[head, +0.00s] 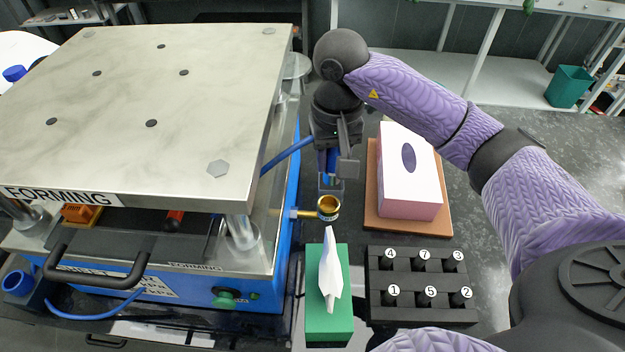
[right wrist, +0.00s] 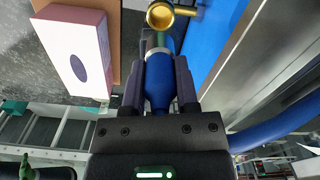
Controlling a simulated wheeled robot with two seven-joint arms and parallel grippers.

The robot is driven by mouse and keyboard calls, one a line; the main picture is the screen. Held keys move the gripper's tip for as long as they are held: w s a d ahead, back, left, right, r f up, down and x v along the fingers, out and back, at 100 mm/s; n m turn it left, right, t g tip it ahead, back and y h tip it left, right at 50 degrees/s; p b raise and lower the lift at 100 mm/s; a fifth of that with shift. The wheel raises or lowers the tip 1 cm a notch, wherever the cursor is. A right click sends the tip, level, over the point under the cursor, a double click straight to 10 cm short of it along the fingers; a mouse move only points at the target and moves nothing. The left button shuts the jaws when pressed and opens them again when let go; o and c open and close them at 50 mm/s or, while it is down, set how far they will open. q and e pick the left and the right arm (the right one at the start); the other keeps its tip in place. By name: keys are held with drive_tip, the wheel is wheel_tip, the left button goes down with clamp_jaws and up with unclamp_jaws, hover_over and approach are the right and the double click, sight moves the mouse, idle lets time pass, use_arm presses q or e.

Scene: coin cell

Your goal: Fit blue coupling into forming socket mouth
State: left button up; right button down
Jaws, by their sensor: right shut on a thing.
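My right gripper (head: 330,172) hangs beside the press's right side, behind the brass socket mouth in the head view. It is shut on the blue coupling (right wrist: 159,80), which lies lengthwise between the two dark fingers in the right wrist view. A blue hose (head: 287,155) trails from the coupling to the left. The brass forming socket mouth (head: 328,208) sticks out from the press's blue side; it also shows in the right wrist view (right wrist: 160,15). My left gripper is not in view.
The forming press (head: 140,90) fills the left. A white and pink box (head: 409,170) sits on a brown board (head: 440,226) just right of the gripper. A green block (head: 330,330) with a white piece and a black rack (head: 423,297) of numbered pegs stand in front.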

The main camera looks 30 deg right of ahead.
sight(330, 166)
drive_tip(key=f, duration=0.1)
drive_tip(key=w+f, duration=0.1)
drive_tip(key=f, duration=0.1)
drive_tip(key=shift+f, duration=0.1)
drive_tip(key=f, duration=0.7)
drive_tip(key=shift+s, duration=0.25)
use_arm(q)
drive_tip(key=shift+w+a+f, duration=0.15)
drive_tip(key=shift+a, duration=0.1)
use_arm(e)
drive_tip(key=shift+r, duration=0.15)
drive_tip(key=shift+b, duration=0.3)
drive_tip(key=shift+c, duration=1.8)
unclamp_jaws()
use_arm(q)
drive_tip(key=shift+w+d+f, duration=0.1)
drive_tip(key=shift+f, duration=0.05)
